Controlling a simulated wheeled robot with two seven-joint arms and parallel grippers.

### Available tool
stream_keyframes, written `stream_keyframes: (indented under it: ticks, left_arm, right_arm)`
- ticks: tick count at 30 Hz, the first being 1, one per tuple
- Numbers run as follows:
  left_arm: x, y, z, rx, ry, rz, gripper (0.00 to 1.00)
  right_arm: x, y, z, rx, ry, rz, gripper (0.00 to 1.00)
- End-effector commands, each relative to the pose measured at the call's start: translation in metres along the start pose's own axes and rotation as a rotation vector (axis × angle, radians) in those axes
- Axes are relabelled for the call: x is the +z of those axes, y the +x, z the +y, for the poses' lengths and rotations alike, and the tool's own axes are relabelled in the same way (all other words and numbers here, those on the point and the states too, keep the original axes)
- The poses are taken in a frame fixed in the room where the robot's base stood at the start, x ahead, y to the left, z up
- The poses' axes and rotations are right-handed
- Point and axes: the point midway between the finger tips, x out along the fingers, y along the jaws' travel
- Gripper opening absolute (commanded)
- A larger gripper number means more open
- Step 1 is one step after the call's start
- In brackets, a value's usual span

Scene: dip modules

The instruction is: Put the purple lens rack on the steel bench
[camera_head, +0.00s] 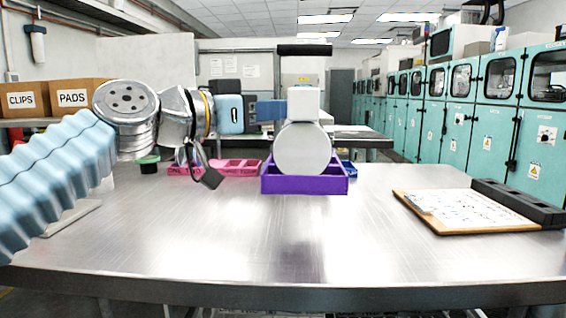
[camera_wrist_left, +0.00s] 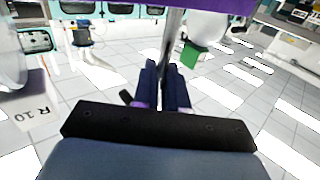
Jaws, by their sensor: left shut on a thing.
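The purple lens rack (camera_head: 305,185) is a purple tray at mid-picture in the head view. A large pale disc (camera_head: 303,150) stands in it, with a white block (camera_head: 304,103) above and a black bar (camera_head: 305,50) on top. My left gripper (camera_head: 270,109) reaches in from the left and is shut on the upright part of the rack. In the left wrist view, the gripper (camera_wrist_left: 162,85) closes on a thin grey upright. The steel bench (camera_head: 270,245) spreads below. Whether the rack touches the bench is unclear. My right gripper is not in view.
Pink racks (camera_head: 240,167) and a small blue tray (camera_head: 349,169) sit behind the purple rack. A clipboard (camera_head: 465,211) and a dark bar-shaped block (camera_head: 517,204) lie at the right. A green-topped black item (camera_head: 148,164) stands at the left. The front middle of the bench is clear.

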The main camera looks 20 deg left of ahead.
Motion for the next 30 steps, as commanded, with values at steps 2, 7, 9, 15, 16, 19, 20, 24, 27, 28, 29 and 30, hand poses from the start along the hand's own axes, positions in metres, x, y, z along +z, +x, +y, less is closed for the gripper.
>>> stream_keyframes:
  ticks: [2, 7, 9, 15, 16, 19, 20, 24, 27, 28, 29, 30]
  left_arm:
    - [0.02, 0.009, -0.007, 0.001, -0.003, -0.001, 0.0]
    - [0.039, 0.022, -0.018, 0.001, -0.001, 0.002, 0.0]
    - [0.042, 0.025, -0.019, 0.001, 0.0, 0.002, 0.0]
    - [0.068, 0.032, -0.026, 0.0, -0.001, 0.001, 0.0]
    - [0.072, 0.031, -0.025, 0.0, -0.002, 0.001, 0.0]
    - [0.082, 0.031, -0.025, 0.0, -0.001, 0.001, 0.0]
    - [0.083, 0.031, -0.025, 0.0, 0.0, 0.002, 0.0]
    - [0.082, 0.031, -0.026, -0.001, 0.0, 0.003, 0.0]
    - [0.083, 0.031, -0.026, -0.001, 0.0, 0.003, 0.0]
    - [0.083, 0.031, -0.026, -0.001, 0.0, 0.003, 0.0]
    - [0.084, 0.031, -0.025, -0.001, 0.0, 0.003, 0.0]
    - [0.085, 0.031, -0.025, 0.0, 0.0, 0.003, 0.0]
  right_arm:
    - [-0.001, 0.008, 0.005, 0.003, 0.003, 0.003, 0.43]
    - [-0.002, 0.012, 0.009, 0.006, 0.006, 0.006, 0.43]
    - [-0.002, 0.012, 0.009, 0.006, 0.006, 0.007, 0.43]
    - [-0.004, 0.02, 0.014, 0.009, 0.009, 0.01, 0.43]
    - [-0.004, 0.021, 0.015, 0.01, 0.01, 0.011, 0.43]
    - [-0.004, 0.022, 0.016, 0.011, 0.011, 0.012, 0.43]
    - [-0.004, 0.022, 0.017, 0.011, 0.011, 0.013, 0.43]
    - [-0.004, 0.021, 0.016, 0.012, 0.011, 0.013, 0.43]
    - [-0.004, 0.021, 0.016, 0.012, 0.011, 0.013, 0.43]
    - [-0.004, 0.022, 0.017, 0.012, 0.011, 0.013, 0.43]
    - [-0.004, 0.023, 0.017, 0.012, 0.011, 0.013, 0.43]
    - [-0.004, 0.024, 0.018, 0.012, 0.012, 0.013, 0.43]
